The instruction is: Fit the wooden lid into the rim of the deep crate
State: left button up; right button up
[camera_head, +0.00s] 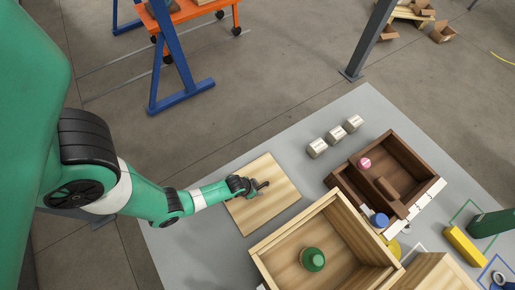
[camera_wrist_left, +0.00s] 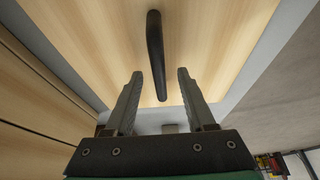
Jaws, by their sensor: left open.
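The wooden lid (camera_head: 272,207) is a flat pale board lying on the grey table, left of the deep crate. It also fills the upper part of the left wrist view (camera_wrist_left: 210,30), with a black bar handle (camera_wrist_left: 155,45) on it. My left gripper (camera_head: 259,187) is over the lid, open and empty. In the left wrist view its two fingers (camera_wrist_left: 159,80) stand either side of the handle's near end; contact cannot be told. The deep crate (camera_head: 290,224) is pale wood, open at the top, with a green round object (camera_head: 312,259) inside. My right gripper is not in view.
A dark brown divided tray (camera_head: 415,155) stands right of the crate, holding a pink item (camera_head: 364,163). Several pale blocks (camera_head: 335,134) line up behind. A blue round item (camera_head: 379,220) and a yellow block (camera_head: 464,246) are at right. Bare grey table (camera_head: 190,250) lies left of the crate.

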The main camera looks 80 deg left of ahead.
pick_arm(q)
jog(key=shift+x, duration=0.95)
jog(key=shift+r, duration=0.1)
grip_shut()
dwell(0.5)
